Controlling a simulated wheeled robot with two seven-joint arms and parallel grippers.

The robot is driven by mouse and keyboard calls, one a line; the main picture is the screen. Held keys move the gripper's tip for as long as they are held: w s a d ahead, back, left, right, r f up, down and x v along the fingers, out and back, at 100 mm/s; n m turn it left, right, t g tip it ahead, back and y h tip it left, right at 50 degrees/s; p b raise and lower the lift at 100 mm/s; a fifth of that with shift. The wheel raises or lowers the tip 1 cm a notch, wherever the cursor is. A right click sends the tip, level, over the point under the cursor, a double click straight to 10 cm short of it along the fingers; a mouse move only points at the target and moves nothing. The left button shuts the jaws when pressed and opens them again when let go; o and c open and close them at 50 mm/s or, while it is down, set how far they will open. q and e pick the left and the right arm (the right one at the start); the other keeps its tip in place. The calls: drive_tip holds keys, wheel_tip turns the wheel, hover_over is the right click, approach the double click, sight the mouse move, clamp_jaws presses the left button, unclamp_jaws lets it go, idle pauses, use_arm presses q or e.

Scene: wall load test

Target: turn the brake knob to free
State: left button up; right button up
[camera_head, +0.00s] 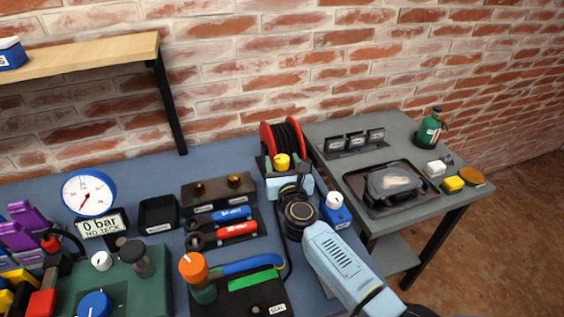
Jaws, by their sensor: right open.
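A cable reel (286,137) with red flanges and dark cable stands at the back right of the blue bench. A yellow knob (282,160) sits low on its front; I take it for the brake knob, but no marking on it can be read. My right gripper (286,172) is at the reel's front, close to the yellow knob. It is open, and its fingers are small and partly hidden by its own wrist. I cannot tell whether they touch the knob or stand around it. My left gripper is not in view.
Left are a dark block (218,194), red and blue tools (230,231), an orange-topped post (194,268) and a gauge (88,192) reading 0 bar. A grey side table (425,206) holds a tray.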

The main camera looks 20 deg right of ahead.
drive_tip(key=shift+w, duration=0.6)
drive_tip(key=c, duration=1)
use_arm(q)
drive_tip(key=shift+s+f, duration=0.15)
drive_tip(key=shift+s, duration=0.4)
use_arm(e)
drive_tip(key=shift+d, duration=0.1)
